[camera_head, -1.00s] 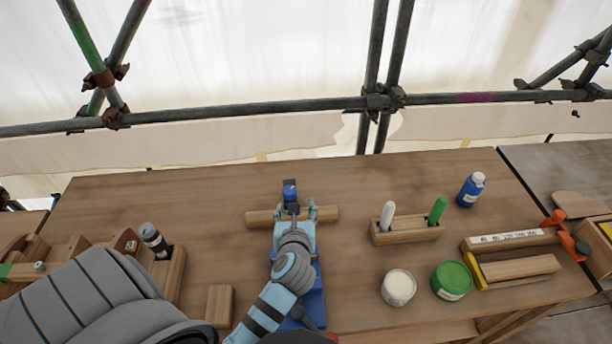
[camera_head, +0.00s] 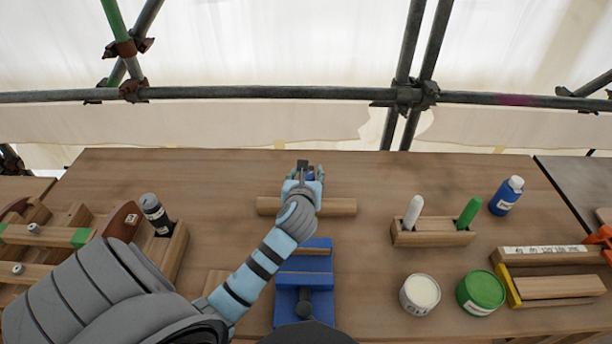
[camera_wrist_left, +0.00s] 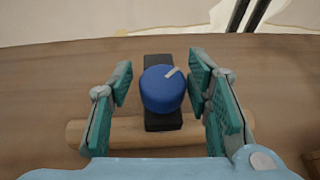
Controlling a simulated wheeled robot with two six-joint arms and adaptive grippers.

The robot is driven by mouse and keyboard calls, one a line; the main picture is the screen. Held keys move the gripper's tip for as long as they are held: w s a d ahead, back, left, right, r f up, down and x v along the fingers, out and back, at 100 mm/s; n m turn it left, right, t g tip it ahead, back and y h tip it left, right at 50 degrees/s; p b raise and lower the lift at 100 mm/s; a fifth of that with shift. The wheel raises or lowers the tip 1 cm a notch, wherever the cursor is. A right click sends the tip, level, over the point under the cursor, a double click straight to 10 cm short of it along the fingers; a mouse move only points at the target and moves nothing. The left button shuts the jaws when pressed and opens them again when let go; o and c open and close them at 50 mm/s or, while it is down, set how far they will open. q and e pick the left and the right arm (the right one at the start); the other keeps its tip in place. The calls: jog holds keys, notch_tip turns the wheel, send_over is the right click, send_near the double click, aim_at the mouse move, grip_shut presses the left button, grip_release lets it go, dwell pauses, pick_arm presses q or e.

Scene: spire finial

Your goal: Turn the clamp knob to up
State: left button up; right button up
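The clamp knob (camera_wrist_left: 163,92) is a round blue cap with a pale pointer mark toward the upper right in the left wrist view. It sits on a black block (camera_wrist_left: 163,121) by a wooden rod (camera_wrist_left: 110,133). My left gripper (camera_wrist_left: 163,82) is open, with one teal finger on each side of the knob. A gap shows on the left; the right finger looks close, and contact is unclear. In the head view my left gripper (camera_head: 304,176) mostly hides the knob. A blue clamp base (camera_head: 318,263) lies nearer on the table. My right gripper is not in view.
A wooden holder (camera_head: 432,238) with white and green markers stands right of the rod. A dark bottle (camera_head: 155,214) stands left. The table behind the knob is clear.

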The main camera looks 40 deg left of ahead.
pick_arm(q)
jog(key=c, duration=0.3)
jog(key=shift+w+d, duration=0.1)
jog(key=c, duration=0.3)
jog(key=shift+c, duration=0.7)
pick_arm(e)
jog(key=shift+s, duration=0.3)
pick_arm(q)
jog(key=shift+g, duration=0.3)
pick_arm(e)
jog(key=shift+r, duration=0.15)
